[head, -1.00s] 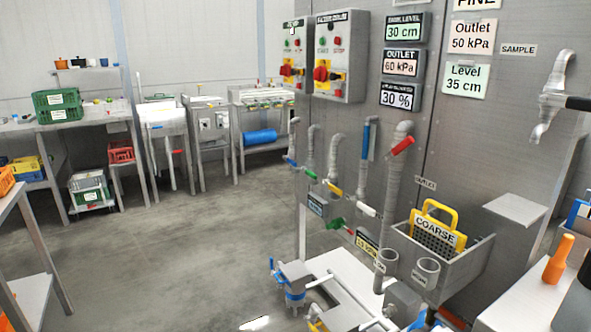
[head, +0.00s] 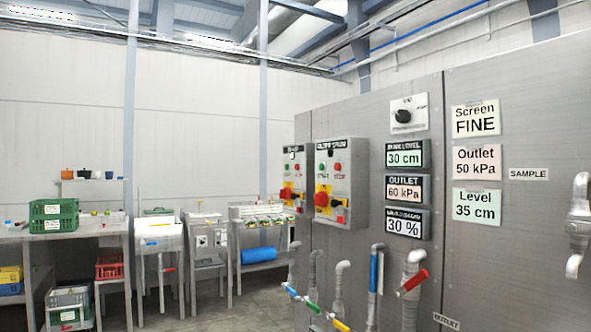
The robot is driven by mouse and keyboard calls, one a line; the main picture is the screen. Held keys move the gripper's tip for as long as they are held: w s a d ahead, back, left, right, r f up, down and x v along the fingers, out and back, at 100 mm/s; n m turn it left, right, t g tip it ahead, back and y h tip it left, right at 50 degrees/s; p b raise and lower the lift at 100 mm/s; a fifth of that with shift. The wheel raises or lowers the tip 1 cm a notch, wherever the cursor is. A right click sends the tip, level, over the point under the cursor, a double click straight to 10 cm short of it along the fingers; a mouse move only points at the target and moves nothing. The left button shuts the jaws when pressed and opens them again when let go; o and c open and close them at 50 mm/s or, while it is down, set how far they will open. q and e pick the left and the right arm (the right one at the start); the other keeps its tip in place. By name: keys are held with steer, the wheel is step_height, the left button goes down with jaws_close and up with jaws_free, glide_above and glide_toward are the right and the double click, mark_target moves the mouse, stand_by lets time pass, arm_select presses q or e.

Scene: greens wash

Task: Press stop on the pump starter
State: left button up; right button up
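Two grey starter boxes hang side by side on the steel panel. The left box (head: 293,178) has a small dark label that is too blurred to read surely. The right box (head: 341,182) has a longer dark label, also blurred. Each has a green button and a red button above a red-and-yellow rotary switch; the right box's red button (head: 337,166) has a small caption that seems to read STOP. I cannot tell surely which box is the pump starter. Neither of my grippers is in view.
Three small displays (head: 406,188) and a black knob (head: 403,116) are right of the boxes. Paper signs (head: 475,120) hang further right. Pipes with coloured valve handles (head: 412,281) stand below. Benches with a green crate (head: 54,216) stand at the back left.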

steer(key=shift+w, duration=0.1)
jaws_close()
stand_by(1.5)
